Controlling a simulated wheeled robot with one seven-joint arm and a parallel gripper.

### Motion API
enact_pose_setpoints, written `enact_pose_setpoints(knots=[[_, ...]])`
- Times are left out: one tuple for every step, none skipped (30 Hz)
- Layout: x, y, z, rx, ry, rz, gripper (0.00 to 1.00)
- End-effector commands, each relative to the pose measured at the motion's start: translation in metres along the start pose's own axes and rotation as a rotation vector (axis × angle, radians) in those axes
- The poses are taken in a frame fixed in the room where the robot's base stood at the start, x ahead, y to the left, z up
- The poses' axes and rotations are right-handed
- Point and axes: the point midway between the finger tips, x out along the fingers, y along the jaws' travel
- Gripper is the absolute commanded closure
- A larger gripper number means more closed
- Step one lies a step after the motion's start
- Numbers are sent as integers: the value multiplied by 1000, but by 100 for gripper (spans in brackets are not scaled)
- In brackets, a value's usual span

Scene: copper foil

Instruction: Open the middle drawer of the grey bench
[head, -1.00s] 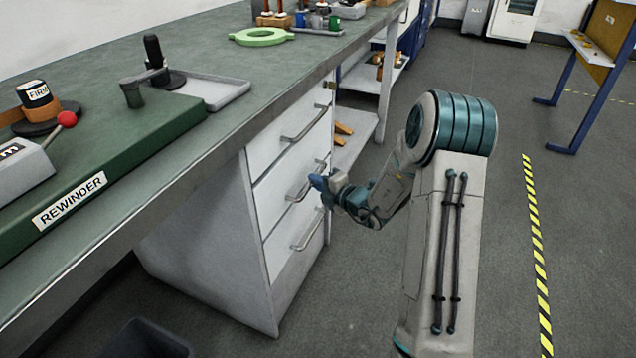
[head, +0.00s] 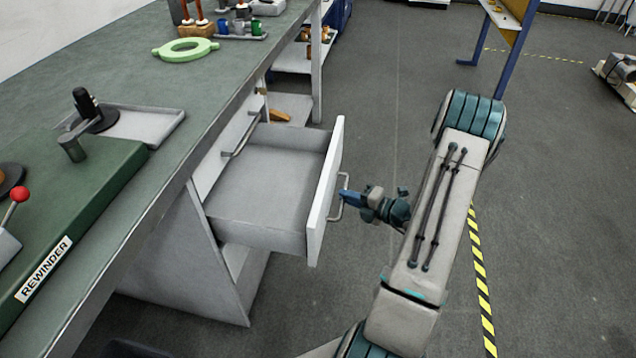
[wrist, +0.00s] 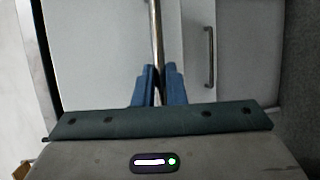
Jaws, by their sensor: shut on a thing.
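The middle drawer (head: 270,195) of the grey bench (head: 208,262) stands pulled far out, and its inside looks empty in the head view. Its front panel (head: 326,190) faces right. My gripper (head: 345,197) is at the metal bar handle (head: 337,208) on that panel. In the wrist view the blue fingers of my gripper (wrist: 159,88) are shut on the upright handle bar (wrist: 156,35). Another drawer's handle (wrist: 209,57) shows to the right in the wrist view. The top drawer's handle (head: 240,137) shows above the open drawer in the head view.
The green bench top (head: 135,75) carries a rewinder (head: 80,195), a grey tray (head: 150,125) and a green ring (head: 185,49). A shelf unit (head: 300,58) stands beyond the drawers.

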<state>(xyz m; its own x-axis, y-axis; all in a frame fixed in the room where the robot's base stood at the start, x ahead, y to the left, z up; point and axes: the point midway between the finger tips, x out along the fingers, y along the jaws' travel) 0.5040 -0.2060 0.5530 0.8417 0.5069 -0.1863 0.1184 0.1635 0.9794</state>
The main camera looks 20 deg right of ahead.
Motion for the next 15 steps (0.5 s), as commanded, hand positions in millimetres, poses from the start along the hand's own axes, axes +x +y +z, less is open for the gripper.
enact_pose_setpoints(knots=[[-13,0,5,2,-3,-1,100],[-19,-1,8,1,-2,-1,100],[-26,-3,11,1,-2,0,100],[-31,-5,12,1,-1,0,100],[-35,-6,14,1,-1,-1,100],[-41,-8,17,1,-1,-1,100],[-44,-8,18,0,0,-1,100],[-47,-9,19,1,0,0,100],[-50,-10,21,1,0,0,100],[-53,-11,22,1,1,0,100],[-54,-12,22,1,1,1,100],[-56,-12,23,1,1,1,100],[-58,-13,24,0,1,1,100],[-58,-13,24,0,1,1,100],[-59,-14,25,0,1,1,100]])
